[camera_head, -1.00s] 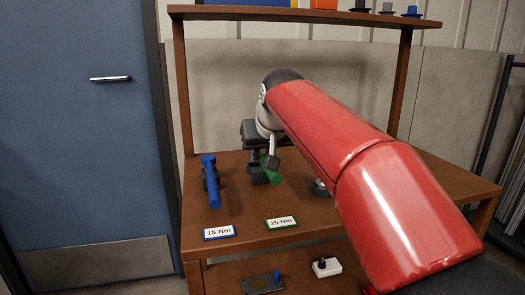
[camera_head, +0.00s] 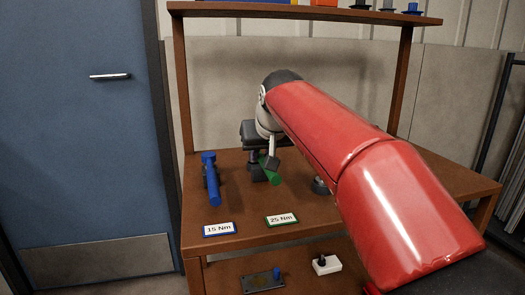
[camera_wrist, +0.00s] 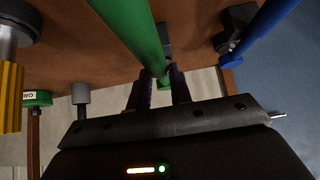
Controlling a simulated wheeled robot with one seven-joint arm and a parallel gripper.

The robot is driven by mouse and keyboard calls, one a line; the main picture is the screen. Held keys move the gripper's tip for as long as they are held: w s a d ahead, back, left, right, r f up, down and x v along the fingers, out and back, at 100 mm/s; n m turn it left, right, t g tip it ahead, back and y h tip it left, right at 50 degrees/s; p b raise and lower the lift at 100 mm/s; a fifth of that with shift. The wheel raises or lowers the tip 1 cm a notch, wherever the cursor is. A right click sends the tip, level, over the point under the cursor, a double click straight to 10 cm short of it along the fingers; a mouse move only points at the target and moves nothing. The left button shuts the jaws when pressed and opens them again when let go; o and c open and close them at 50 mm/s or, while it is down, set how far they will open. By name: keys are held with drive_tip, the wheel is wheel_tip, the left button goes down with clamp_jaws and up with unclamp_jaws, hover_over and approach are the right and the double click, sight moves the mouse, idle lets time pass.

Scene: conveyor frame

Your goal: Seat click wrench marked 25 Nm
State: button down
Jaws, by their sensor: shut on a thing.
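The green click wrench (camera_head: 270,174) is behind the 25 Nm label (camera_head: 281,220), partly hidden by my gripper. In the wrist view the green wrench (camera_wrist: 132,35) runs down between my two dark fingers. My gripper (camera_wrist: 163,88) is shut on its end. In the head view my gripper (camera_head: 264,168) is over the bench behind that label. A grey block (camera_wrist: 166,38) shows beside the wrench in the wrist view. I cannot tell whether the wrench rests in a holder. The blue wrench (camera_head: 212,182) lies on dark supports behind the 15 Nm label (camera_head: 219,229).
The brown bench (camera_head: 330,218) has clear room around the labels. A round grey part (camera_head: 320,187) is beside my red arm. A lower shelf holds a white box (camera_head: 326,265) and a dark plate (camera_head: 262,282). In the wrist view a yellow ribbed part (camera_wrist: 10,97) is at left.

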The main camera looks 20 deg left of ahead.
drive_tip(key=shift+f+b, duration=0.65)
drive_tip(key=shift+f, duration=0.35)
drive_tip(key=shift+f, duration=0.15)
drive_tip(key=c, duration=1.2)
unclamp_jaws()
drive_tip(key=v, duration=0.8)
